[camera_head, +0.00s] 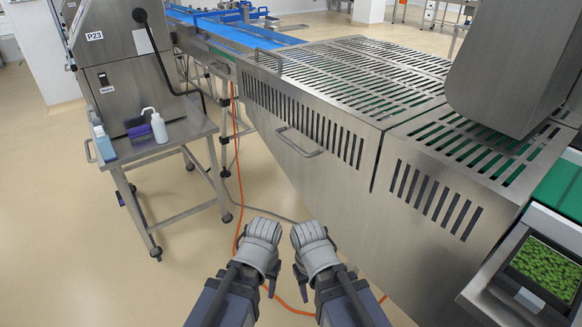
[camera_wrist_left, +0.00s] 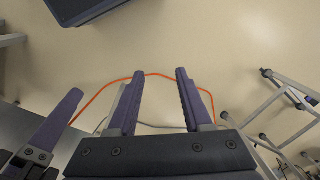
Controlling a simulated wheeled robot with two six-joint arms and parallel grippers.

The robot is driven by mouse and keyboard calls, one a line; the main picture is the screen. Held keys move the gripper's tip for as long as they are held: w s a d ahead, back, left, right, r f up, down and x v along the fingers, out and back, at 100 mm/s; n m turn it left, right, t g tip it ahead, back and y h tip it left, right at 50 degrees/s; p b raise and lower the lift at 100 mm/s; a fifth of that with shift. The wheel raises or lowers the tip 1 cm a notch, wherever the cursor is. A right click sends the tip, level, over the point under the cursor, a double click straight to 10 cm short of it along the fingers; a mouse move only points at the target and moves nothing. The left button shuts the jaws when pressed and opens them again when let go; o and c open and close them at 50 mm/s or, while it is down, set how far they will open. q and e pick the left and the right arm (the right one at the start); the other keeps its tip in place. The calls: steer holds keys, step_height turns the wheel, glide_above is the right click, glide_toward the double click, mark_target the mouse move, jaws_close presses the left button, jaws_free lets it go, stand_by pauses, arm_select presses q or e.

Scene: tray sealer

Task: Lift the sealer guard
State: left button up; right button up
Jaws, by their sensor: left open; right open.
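The sealer guard (camera_head: 338,107) is a slotted stainless steel cover over the machine in the head view. It lies down, with a bar handle (camera_head: 300,143) on its near sloping face and another handle (camera_head: 268,61) at its far left corner. My left gripper (camera_head: 262,240) and my right gripper (camera_head: 312,245) are side by side low in front of the machine, apart from the guard and its handles. The left wrist view shows the left gripper (camera_wrist_left: 158,78) open and empty above the floor. The right gripper's fingertips are largely hidden in the head view.
A steel cart (camera_head: 165,150) with bottles (camera_head: 157,127) stands at the left. A second slotted cover (camera_head: 445,175) and a large steel housing (camera_head: 510,65) are at the right, near a screen (camera_head: 545,267). An orange cable (camera_head: 237,165) crosses the floor.

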arm_select(q)
steer(key=w+a+f+n+b, duration=0.2)
steer(key=w+a+f+b, duration=0.1)
steer(key=f+b, duration=0.25)
steer(key=n+t+h, duration=0.4)
steer(key=n+t, duration=1.5)
steer(key=t, duration=0.1)
glide_toward(291, 144)
steer(key=x, duration=0.3)
steer(key=shift+f+p+x, duration=0.2)
steer(key=shift+p+x, duration=0.3)
steer(key=shift+x, duration=1.4)
steer(key=shift+f+p+x, duration=0.15)
steer(key=shift+p+x, duration=0.3)
steer(key=shift+x, duration=1.5)
arm_select(e)
step_height(291, 144, down, 5)
steer(key=shift+f, duration=0.15)
arm_select(q)
steer(key=shift+c, duration=0.3)
jaws_close()
